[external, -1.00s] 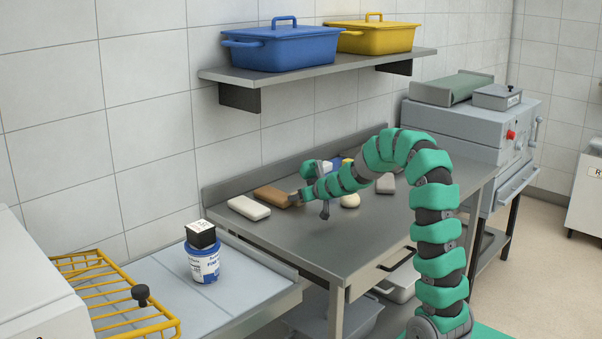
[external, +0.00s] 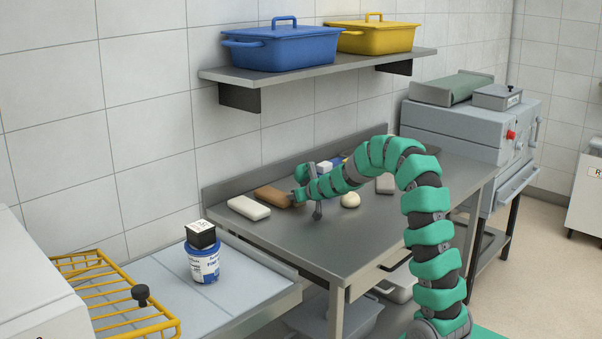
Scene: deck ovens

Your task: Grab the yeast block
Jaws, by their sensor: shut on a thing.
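The yeast block seems to be the brown, rounded oblong block (external: 272,196) lying on the steel table, though no label is readable. My gripper (external: 297,197) is at the block's right end, low over the table, and looks shut on that end. The wrist and fingers partly hide the contact, so the exact grip is hard to see. The block appears to rest on the table still.
A whitish block (external: 249,208) lies just left of the brown one. A pale ball (external: 350,200) and a grey block (external: 385,184) lie to the right on the steel table (external: 345,240). A wall shelf (external: 320,69) with lidded pans hangs above. The table's front is clear.

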